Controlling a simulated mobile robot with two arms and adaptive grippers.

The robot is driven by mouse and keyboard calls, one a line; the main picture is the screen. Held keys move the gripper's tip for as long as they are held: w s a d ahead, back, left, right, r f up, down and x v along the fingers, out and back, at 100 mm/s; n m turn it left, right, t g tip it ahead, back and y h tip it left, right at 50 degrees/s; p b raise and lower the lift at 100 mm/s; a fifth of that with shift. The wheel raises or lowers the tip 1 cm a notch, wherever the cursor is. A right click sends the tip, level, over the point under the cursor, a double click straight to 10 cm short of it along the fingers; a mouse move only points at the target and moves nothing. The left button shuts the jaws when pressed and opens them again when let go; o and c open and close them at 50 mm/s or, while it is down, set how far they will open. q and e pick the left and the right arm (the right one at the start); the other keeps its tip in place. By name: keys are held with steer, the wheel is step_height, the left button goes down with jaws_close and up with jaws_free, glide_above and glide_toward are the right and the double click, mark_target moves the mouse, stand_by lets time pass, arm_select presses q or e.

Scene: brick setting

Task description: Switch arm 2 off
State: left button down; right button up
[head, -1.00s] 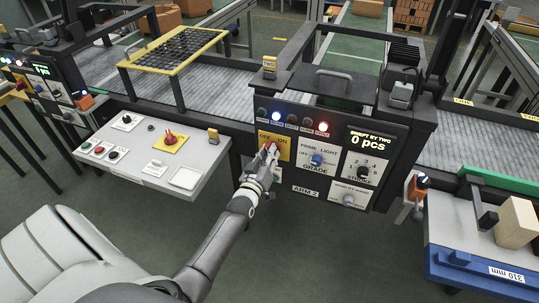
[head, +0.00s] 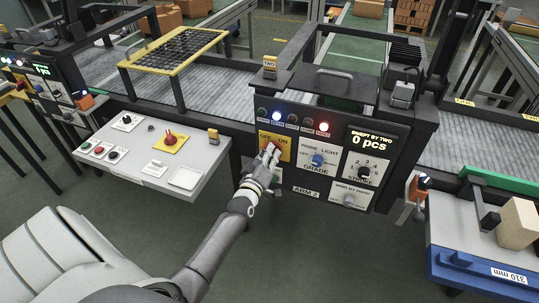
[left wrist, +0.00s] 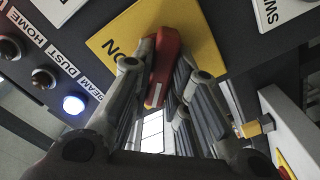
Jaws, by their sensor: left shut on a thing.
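The ARM 2 panel (head: 306,191) faces me in the middle of the head view. On its upper left is a yellow plate (head: 286,152) marked OFF and ON, which also shows in the left wrist view (left wrist: 200,40). A red switch handle (left wrist: 166,62) stands on this plate. My left gripper (head: 268,157) is at the plate, its fingers (left wrist: 158,95) shut on the red handle from both sides. In the head view the fingers cover most of the handle, so I cannot tell its exact angle. My right gripper is not in view.
The same panel has a row of lamps (head: 292,122), a blue GRADE knob (head: 317,160), a black STROKE knob (head: 363,172) and a counter reading 0 pcs (head: 369,144). Left of my arm is a grey console (head: 125,160) with another red switch (head: 170,136) on yellow.

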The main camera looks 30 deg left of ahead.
arm_select(q)
steer(key=c, duration=1.4)
jaws_free()
steer(key=v, duration=1.2)
